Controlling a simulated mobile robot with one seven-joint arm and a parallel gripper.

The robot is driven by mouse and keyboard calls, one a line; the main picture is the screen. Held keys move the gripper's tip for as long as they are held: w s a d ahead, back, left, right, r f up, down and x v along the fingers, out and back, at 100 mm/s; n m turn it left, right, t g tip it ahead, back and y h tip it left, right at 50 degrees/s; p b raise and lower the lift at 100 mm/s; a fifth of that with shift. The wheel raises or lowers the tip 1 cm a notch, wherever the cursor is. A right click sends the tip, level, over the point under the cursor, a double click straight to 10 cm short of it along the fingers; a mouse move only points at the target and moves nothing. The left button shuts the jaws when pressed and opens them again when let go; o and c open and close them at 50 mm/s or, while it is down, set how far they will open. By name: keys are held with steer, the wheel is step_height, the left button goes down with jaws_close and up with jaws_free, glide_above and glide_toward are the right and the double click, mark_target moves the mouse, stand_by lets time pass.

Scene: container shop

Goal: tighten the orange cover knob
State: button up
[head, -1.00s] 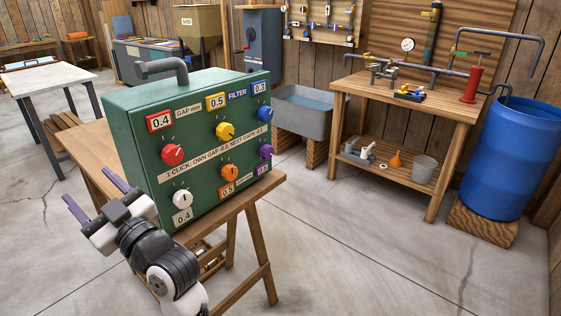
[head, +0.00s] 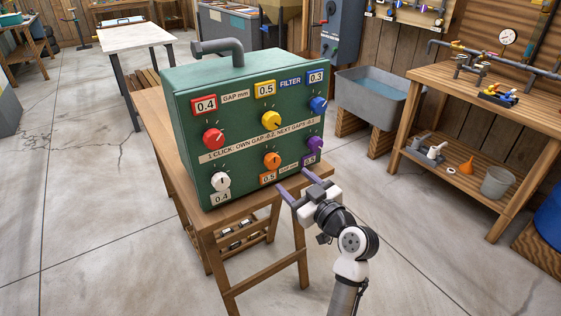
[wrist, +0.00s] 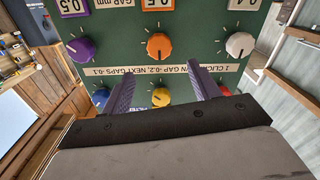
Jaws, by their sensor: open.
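The orange knob (head: 273,161) sits on the lower middle of the green box's (head: 185,135) front panel, above a 0.5 label. It also shows in the wrist view (wrist: 159,46), with its dial marks around it. My gripper (head: 287,190) is open and empty, just in front of the panel, below and a little right of the orange knob. In the wrist view, my two purple fingers (wrist: 164,88) stand apart, with the yellow knob (wrist: 160,97) showing between them. The orange knob lies beyond the fingertips, untouched.
The purple knob (head: 315,144) and white knob (head: 221,181) flank the orange one. Red (head: 213,138), yellow and blue (head: 318,104) knobs form the upper row. The box stands on a wooden trestle table (head: 205,221). Open floor lies around it.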

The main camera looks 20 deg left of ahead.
mark_target(274, 162)
steer(key=p+x, duration=0.2)
steer(key=x, duration=0.6)
steer(key=shift+w+a, duration=0.25)
steer(key=shift+a, duration=0.05)
steer(key=c, duration=1)
